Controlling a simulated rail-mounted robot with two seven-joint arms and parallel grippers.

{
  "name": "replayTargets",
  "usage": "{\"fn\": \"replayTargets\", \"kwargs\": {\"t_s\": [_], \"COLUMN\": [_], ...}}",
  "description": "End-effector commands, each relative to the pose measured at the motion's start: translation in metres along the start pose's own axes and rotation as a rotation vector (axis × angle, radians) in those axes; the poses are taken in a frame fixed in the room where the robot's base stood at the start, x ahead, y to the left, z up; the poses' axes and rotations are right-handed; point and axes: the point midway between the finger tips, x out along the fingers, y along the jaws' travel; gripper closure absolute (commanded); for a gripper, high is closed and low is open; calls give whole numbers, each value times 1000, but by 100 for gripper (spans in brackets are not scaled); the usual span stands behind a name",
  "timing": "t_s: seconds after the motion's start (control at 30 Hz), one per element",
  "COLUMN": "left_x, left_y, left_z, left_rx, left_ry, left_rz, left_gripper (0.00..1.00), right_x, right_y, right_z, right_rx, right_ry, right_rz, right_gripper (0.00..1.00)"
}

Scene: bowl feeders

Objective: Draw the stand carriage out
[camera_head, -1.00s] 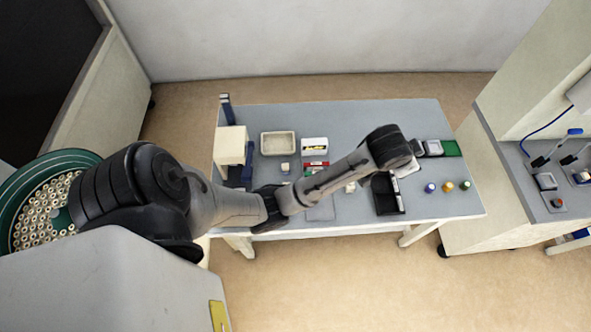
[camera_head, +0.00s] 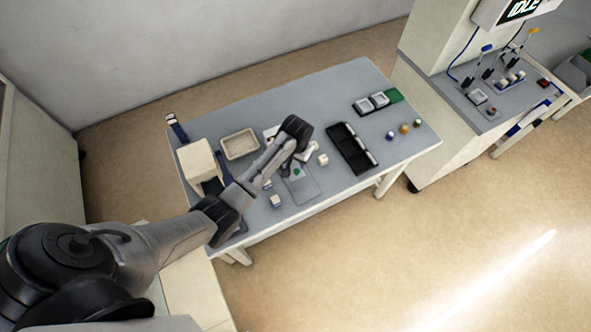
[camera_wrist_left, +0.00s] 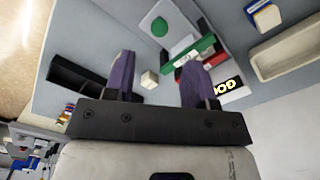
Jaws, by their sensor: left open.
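I cannot tell for certain which part is the stand carriage. In the left wrist view, a grey plate (camera_wrist_left: 181,13) with a green disc (camera_wrist_left: 160,27) lies beyond my fingers, beside a green and white piece (camera_wrist_left: 181,48) and a red piece (camera_wrist_left: 204,57). The plate also shows in the head view (camera_head: 304,190). My left gripper (camera_wrist_left: 157,62) is open and empty, its two purple fingers apart. In the head view my left gripper (camera_head: 306,154) is over the table's middle, partly hidden by my wrist. My right gripper is not in view.
On the table (camera_head: 330,95) stand a cream box (camera_head: 197,160), a beige tray (camera_head: 240,144), a black tray (camera_head: 350,150) and several small coloured pieces. A cream cube (camera_wrist_left: 150,79) sits near my fingers. A cabinet with levers (camera_head: 490,95) stands at right.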

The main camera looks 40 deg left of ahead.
Motion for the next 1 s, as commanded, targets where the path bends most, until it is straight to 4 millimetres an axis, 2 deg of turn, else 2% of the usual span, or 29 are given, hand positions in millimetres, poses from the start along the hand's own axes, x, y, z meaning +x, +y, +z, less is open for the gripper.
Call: {"fn": "replayTargets", "kwargs": {"t_s": [0.03, 0.2, 0.4, 0.63, 0.97, 1.0], "left_x": [12, 41, 64, 76, 78, 78], "left_y": [0, 0, 0, 0, 0, 0], "left_z": [0, 0, -1, -1, -1, -1], "left_rx": [0, 0, 0, 1, 1, 1], "left_ry": [-3, -1, 1, 2, 2, 2], "left_rz": [0, 0, 0, 0, 0, 0], "left_gripper": [49, 49, 49, 49, 49, 52], "right_x": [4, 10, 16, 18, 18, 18], "right_y": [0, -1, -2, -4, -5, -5], "right_z": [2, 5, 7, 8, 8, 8], "right_rx": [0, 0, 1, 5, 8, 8], "right_ry": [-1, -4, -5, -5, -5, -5], "right_rz": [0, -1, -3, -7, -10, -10], "right_gripper": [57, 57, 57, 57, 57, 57]}}
